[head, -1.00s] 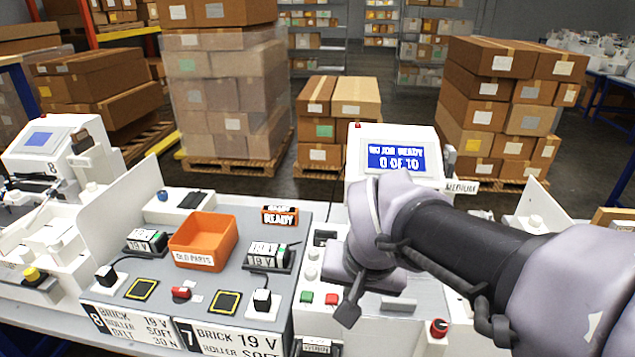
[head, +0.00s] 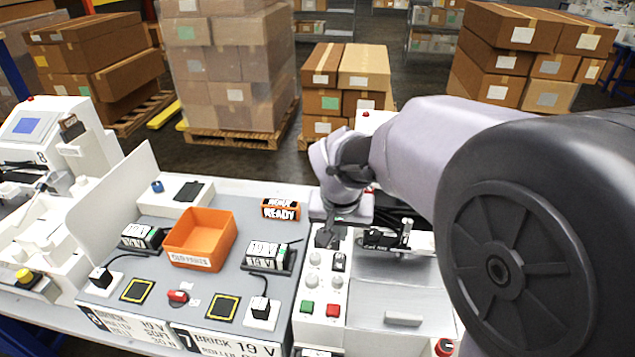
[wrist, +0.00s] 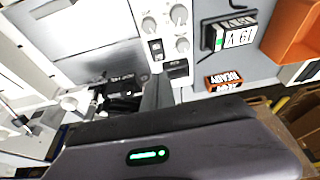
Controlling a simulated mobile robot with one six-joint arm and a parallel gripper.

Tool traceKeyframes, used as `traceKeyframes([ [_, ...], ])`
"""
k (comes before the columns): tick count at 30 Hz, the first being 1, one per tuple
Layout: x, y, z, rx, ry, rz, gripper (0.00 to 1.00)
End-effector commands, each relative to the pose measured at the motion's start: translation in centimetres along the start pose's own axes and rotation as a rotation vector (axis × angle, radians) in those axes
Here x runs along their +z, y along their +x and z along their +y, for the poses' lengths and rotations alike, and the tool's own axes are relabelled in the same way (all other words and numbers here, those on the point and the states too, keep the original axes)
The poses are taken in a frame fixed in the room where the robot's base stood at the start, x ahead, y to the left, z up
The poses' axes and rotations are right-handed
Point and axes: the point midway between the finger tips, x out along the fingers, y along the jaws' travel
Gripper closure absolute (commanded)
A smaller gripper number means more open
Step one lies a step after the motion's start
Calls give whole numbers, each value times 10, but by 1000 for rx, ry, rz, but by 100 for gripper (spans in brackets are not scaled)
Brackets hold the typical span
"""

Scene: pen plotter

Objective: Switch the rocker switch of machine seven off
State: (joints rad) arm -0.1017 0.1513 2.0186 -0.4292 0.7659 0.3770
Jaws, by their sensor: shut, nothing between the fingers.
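Machine seven's control panel (head: 321,287) has grey knobs, a green and a red button. A black rocker-shaped part (head: 326,238) sits at its far end; it also shows in the wrist view (wrist: 178,68). A smaller black switch (head: 338,262) sits among the knobs and shows in the wrist view too (wrist: 156,49). I cannot tell which one is the rocker switch or how either is tilted. My gripper (head: 330,224) is shut and empty, its dark fingertips (wrist: 157,90) close to the far black part. Contact cannot be told.
An orange bin (head: 200,240) and an orange READY sign (head: 281,210) stand to the left on the grey bench top. Labelled 19 V blocks (head: 268,256) flank the bin. My arm covers much of machine seven. Machine eight (head: 35,128) stands at far left.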

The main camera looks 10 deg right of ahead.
Motion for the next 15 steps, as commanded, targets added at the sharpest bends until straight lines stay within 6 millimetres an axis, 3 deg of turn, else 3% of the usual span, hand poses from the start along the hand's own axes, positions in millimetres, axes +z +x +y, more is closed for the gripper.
traceKeyframes([
  [1,2,15,0,1,1,-3,100],
  [9,3,72,0,1,0,-2,100],
  [15,8,94,0,0,1,-1,100],
])
